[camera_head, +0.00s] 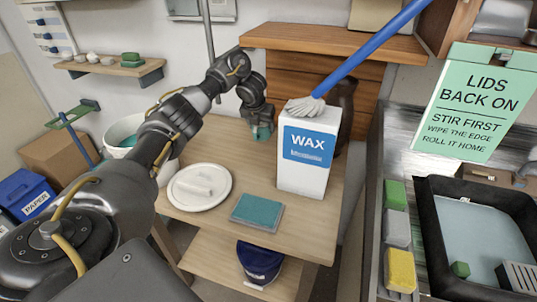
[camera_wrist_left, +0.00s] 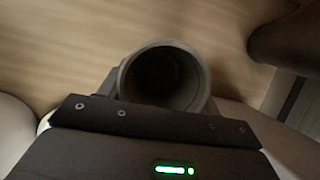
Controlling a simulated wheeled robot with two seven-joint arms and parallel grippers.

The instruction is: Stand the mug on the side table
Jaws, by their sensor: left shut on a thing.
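The side table (camera_head: 215,150) is a pale wooden top with a lower shelf, in the middle of the head view. My left gripper (camera_head: 262,126) is over its far part, left of the wax box, and is shut on the mug (camera_head: 262,133). Only a small teal piece of the mug shows below the fingers there. In the left wrist view the mug (camera_wrist_left: 205,93) is a dim round rim with a dark hollow, its opening facing the camera. Whether its base touches the tabletop is hidden. My right gripper is not in view.
A white bucket (camera_head: 122,128) is at the left. A wooden drawer unit (camera_head: 300,38) stands behind. Bare wood lies between plate and box.

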